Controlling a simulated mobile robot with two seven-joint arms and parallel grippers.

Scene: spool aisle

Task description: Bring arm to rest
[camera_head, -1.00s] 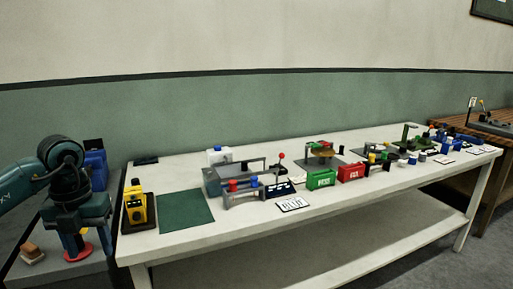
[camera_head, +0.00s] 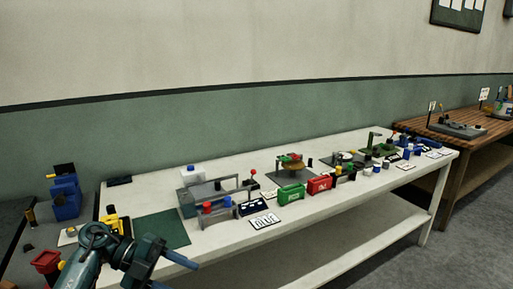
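My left arm comes in at the bottom left, in front of the white table (camera_head: 285,245). Its gripper (camera_head: 172,273) points right, low in the picture near the table's front left corner. Its two blue fingers stand apart with nothing visible between them. The lower finger is partly cut by the picture's bottom edge. My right gripper is not in view.
A dark green mat (camera_head: 163,229) and a yellow-and-black device (camera_head: 112,222), partly hidden by my arm, are at the table's left end. Red (camera_head: 319,184) and green (camera_head: 291,194) bins stand farther right. A red object (camera_head: 46,261) is left of my arm.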

